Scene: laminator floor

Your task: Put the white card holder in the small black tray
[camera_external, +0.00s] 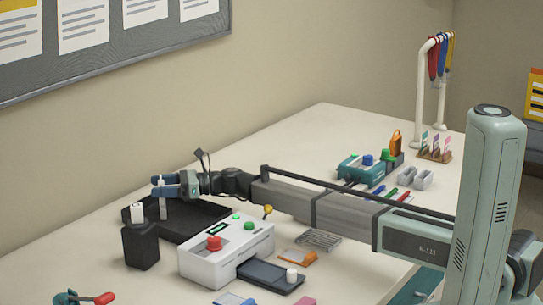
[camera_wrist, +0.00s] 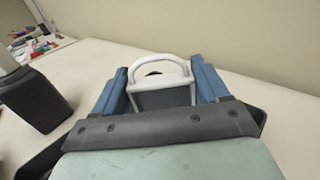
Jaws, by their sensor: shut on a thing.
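The white card holder (camera_wrist: 163,62) is between the blue fingers of my gripper (camera_wrist: 160,82) in the wrist view. It shows a white looped rim around a grey face. In the external view my gripper (camera_external: 166,186) is at the back left, shut on the card holder (camera_external: 163,210), which hangs upright below the fingers. The black tray (camera_external: 205,213) lies on the table beneath it, and the holder appears over its left part. I cannot tell whether the holder touches the tray floor. Dark tray edges (camera_wrist: 258,115) also show beside my gripper in the wrist view.
A black box (camera_external: 140,246) with a white piece on top stands just in front of the tray. A white machine (camera_external: 225,255) with red and green buttons is to its right. Several small items and a lanyard stand (camera_external: 420,90) are farther right.

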